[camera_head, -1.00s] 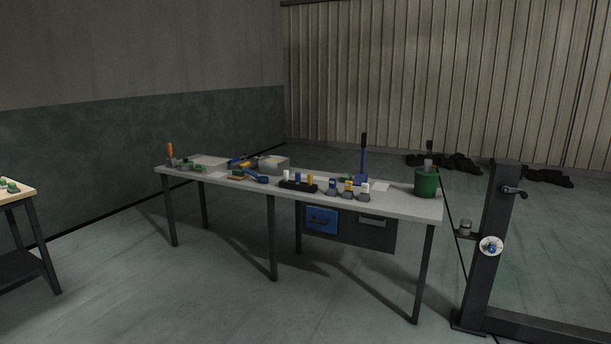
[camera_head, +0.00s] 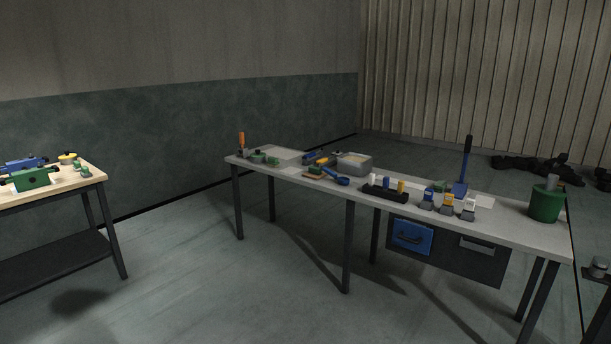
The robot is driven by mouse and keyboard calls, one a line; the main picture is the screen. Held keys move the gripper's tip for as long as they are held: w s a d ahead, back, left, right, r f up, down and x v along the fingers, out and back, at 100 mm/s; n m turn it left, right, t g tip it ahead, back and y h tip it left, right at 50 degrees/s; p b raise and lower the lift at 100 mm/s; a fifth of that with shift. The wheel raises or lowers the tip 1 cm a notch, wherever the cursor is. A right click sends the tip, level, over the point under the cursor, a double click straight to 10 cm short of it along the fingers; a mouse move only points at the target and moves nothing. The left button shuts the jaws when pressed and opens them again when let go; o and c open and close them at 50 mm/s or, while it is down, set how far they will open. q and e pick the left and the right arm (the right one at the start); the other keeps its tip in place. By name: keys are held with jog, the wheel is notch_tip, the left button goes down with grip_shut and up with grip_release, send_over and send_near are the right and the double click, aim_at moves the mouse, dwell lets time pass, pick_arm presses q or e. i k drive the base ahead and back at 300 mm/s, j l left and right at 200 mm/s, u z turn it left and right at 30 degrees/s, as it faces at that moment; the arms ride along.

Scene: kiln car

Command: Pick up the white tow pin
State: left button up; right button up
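A white pin (camera_head: 373,179) stands upright at the left end of a black rack (camera_head: 384,195) on the long grey table (camera_head: 500,229). In the same rack a blue pin (camera_head: 386,183) and a yellow pin (camera_head: 401,186) stand to its right. Right of the rack is a grey piece with a white top (camera_head: 470,204). It is too small to tell which of the two white items is the tow pin. Neither of my grippers is in view.
A green bucket (camera_head: 546,203) stands at the table's right end, near a blue upright-handled tool (camera_head: 463,170). A wooden-topped bench (camera_head: 95,176) is at the left. The floor between bench and table is clear.

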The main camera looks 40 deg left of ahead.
aim_at(372, 177)
jog(key=i+j+u, duration=0.3)
jog(key=j, duration=0.35)
jog(key=i+j+u, duration=0.3)
jog(key=i+j, duration=0.6)
jog(key=z, duration=4.85)
jog(key=u, duration=4.85)
jog(key=i+j, duration=0.05)
